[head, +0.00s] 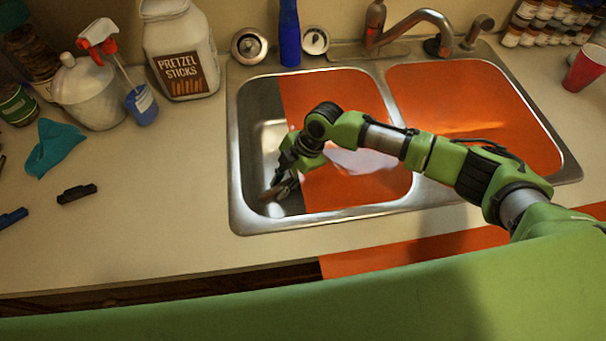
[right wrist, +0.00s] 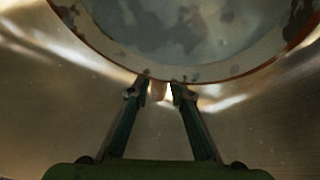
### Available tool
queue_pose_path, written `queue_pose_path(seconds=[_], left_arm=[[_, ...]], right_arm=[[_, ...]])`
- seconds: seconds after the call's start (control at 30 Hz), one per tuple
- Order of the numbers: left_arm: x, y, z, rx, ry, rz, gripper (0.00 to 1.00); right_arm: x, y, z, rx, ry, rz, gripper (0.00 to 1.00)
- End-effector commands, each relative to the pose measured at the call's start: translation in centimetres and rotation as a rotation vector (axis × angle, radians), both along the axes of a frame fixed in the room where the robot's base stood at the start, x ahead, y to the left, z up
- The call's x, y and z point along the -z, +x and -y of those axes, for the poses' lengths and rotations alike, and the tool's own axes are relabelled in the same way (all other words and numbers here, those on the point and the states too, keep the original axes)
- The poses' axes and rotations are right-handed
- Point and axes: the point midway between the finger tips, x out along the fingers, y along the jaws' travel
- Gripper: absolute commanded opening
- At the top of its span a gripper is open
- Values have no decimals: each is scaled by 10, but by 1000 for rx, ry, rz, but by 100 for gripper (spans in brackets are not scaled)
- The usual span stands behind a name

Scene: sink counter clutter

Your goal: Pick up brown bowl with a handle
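The bowl (right wrist: 190,30) fills the top of the right wrist view, with a thin brown rim and a mottled grey-blue inside. A small light brown stub, which looks like its handle (right wrist: 158,91), points toward me from the rim. My right gripper (right wrist: 161,87) has its two fingertips on either side of this stub, with a bright gap beside the right finger. The fingers look open; firm contact does not show. In the head view my right gripper (head: 281,187) is low inside the left sink basin. The bowl cannot be made out clearly there. My left gripper is not in view.
The metal sink (head: 236,200) has walls close around my right gripper. The faucet (head: 410,25) and a blue bottle (head: 289,35) stand behind it. A pretzel jar (head: 182,50), a spray bottle (head: 138,100) and a teal cloth (head: 54,147) are left. The front counter is mostly clear.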

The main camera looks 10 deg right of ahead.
Motion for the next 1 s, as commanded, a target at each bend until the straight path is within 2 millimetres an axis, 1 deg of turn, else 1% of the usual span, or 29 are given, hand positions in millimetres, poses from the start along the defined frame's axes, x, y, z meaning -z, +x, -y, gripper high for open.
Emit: queue_pose_path(seconds=[0.03,0.07,0.4,0.57,0.67,0.77,1.0], left_arm=[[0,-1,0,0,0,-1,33],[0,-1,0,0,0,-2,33],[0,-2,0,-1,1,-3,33],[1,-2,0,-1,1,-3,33],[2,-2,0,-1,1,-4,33],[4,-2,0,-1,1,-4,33],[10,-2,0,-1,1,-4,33]], right_arm=[[0,0,0,0,0,0,6],[0,0,0,0,0,0,0],[-2,1,0,0,2,2,0],[-10,1,0,-1,2,3,0],[-20,1,-1,-1,3,3,0],[-36,1,-1,-1,4,6,0],[-82,2,0,-1,3,6,0]])
